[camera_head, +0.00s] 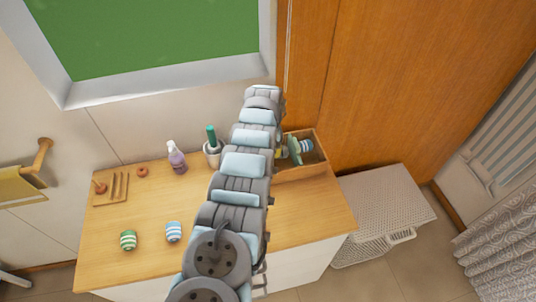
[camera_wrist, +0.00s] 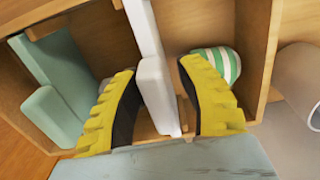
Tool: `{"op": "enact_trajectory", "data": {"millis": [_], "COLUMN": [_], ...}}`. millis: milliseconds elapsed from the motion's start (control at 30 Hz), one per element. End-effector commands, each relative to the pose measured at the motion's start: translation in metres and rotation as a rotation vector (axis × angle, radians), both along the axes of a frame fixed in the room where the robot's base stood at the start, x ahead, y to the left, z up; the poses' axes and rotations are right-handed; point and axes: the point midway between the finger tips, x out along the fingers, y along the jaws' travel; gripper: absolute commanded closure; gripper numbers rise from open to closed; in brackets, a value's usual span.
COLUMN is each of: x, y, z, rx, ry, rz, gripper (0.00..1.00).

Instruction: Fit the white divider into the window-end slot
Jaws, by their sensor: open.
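The white divider (camera_wrist: 157,93) stands in the wooden box (camera_wrist: 257,50), running away from me between my fingers. My gripper (camera_wrist: 157,68) is open, with one yellow finger on each side of the divider; gaps show on both sides. Whether the divider is fully seated in a slot cannot be told. A pale green divider (camera_wrist: 62,75) stands left of it in the wrist view. In the head view the box (camera_head: 305,172) sits at the right end of the cart top, with the green divider (camera_head: 295,150) showing; my arm hides the white divider there.
A green-and-white striped cup (camera_wrist: 222,62) lies in the compartment right of the white divider. On the cart top (camera_head: 110,255) are two striped cups (camera_head: 128,240) (camera_head: 173,231), a purple bottle (camera_head: 177,158), a holder (camera_head: 212,152) and a wooden rack (camera_head: 110,188). A white basket (camera_head: 385,210) stands at right.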

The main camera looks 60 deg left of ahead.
Motion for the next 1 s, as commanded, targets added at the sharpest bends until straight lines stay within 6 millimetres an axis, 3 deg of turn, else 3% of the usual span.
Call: {"op": "enact_trajectory", "data": {"millis": [467,1000], "x": [0.001,0.001], "y": [0.000,0.000], "z": [0.023,0.108], "rx": [0.003,0.005], "ry": [-0.001,-0.002], "rz": [-0.001,-0.002], "gripper": [0.63,0.63]}}
